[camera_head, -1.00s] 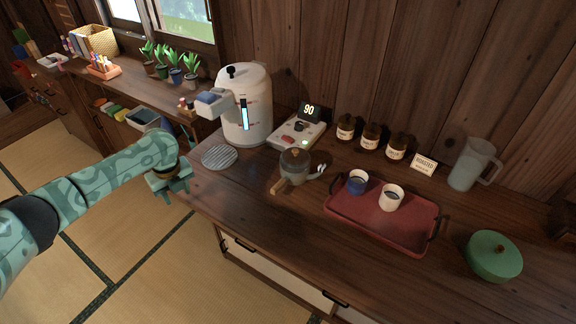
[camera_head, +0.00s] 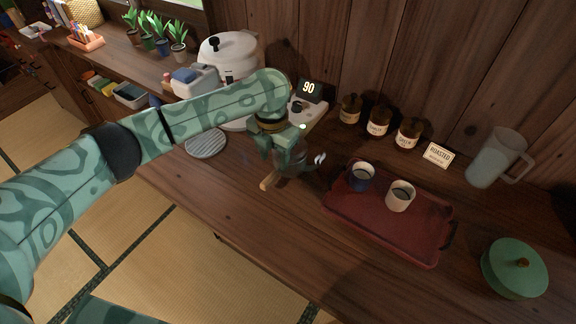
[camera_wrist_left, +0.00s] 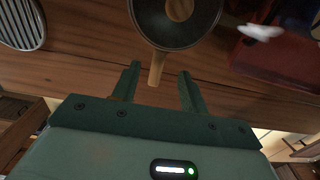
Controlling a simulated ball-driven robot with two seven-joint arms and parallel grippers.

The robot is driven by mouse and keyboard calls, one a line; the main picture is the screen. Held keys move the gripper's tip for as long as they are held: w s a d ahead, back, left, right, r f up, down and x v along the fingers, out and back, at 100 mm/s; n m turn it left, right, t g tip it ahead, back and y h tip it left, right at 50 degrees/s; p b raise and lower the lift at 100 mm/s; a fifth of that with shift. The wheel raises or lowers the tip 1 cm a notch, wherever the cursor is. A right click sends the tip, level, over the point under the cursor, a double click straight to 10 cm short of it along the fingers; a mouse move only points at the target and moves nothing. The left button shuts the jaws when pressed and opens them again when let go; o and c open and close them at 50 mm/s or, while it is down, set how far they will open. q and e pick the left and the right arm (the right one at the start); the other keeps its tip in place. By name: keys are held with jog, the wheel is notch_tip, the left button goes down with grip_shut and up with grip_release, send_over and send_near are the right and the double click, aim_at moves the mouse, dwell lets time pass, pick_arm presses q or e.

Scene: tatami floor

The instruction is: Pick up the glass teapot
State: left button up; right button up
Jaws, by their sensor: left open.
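The glass teapot (camera_head: 293,168) stands on the wooden counter and is partly hidden behind my left gripper (camera_head: 275,152) in the head view. Its wooden side handle (camera_head: 268,180) points toward the counter's front edge. In the left wrist view, the teapot's dark round top (camera_wrist_left: 205,22) with a wooden knob is at the upper middle. There, the open fingers of my left gripper (camera_wrist_left: 160,73) flank the end of the handle (camera_wrist_left: 156,70), with gaps on both sides. I cannot tell whether the fingers are level with the handle. My right gripper is out of view.
A red tray (camera_head: 385,235) with a blue cup (camera_head: 361,177) and a white cup (camera_head: 400,196) is right of the teapot. A round slatted trivet (camera_head: 206,143) lies left. A white water boiler (camera_head: 228,50) and a control box with a "90" display (camera_head: 309,88) stand behind. The front counter is clear.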

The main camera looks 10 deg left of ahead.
aim_at(274, 173)
pick_arm(q)
jog(key=shift+f, duration=0.8)
jog(key=shift+s+f+b, duration=0.1)
jog(key=shift+f+b, duration=0.15)
jog(key=shift+b, duration=0.05)
notch_tip(274, 173, down, 5)
jog(key=shift+a+r+b, duration=0.1)
jog(key=shift+b, duration=1)
jog(key=shift+r, duration=0.15)
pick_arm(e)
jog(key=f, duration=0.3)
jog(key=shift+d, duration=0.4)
pick_arm(q)
grip_shut()
